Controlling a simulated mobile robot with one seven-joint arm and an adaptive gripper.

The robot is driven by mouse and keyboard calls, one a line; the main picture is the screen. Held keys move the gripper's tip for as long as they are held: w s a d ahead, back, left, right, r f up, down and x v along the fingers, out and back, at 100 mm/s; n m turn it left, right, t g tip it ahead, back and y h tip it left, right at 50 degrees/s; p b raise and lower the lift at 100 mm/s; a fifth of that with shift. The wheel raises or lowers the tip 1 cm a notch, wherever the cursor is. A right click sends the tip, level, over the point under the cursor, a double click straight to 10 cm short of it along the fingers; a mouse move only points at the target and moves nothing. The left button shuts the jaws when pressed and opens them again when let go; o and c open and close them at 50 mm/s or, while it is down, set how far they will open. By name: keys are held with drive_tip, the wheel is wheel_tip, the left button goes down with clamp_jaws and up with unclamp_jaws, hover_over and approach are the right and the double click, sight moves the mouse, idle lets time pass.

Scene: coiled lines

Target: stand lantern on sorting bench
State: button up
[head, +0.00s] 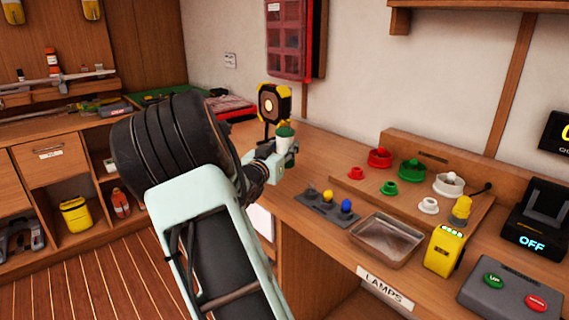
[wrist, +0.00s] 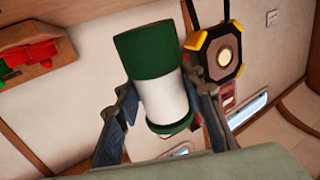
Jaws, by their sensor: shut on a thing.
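A green-and-white cylinder, which looks like the lantern (wrist: 160,85), has a broad dark green end, a white middle and a thin green band at the other end. My gripper (wrist: 158,112) is shut on it, one finger on each side of the white part. In the head view the lantern (head: 285,132) shows small, green end up, above the left part of the bench; I cannot tell how far above. The wooden bench (head: 325,150), which I take for the sorting bench, runs along the wall to the lower right.
A black-and-yellow lamp (head: 274,103) stands close behind my gripper. Red (head: 380,158), green (head: 411,170) and white (head: 448,184) round pieces sit on the bench, with a shallow tray (head: 386,240) and a yellow device (head: 443,250) in front. Bare wood shows left of them.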

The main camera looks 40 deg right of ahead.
drive_tip(key=shift+w+d+f, duration=0.3)
drive_tip(key=shift+w+f, duration=0.15)
drive_tip(key=shift+f, duration=0.2)
drive_tip(key=shift+w+d+f+b, duration=0.15)
drive_tip(key=shift+f+b, duration=0.4)
drive_tip(key=shift+f, duration=1.1)
drive_tip(key=shift+f, duration=0.2)
drive_tip(key=o, duration=1.3)
drive_tip(key=shift+o, duration=0.2)
drive_tip(key=shift+r, duration=0.1)
drive_tip(key=shift+r, duration=0.15)
drive_tip(key=p+v, duration=0.1)
drive_tip(key=v, duration=1.1)
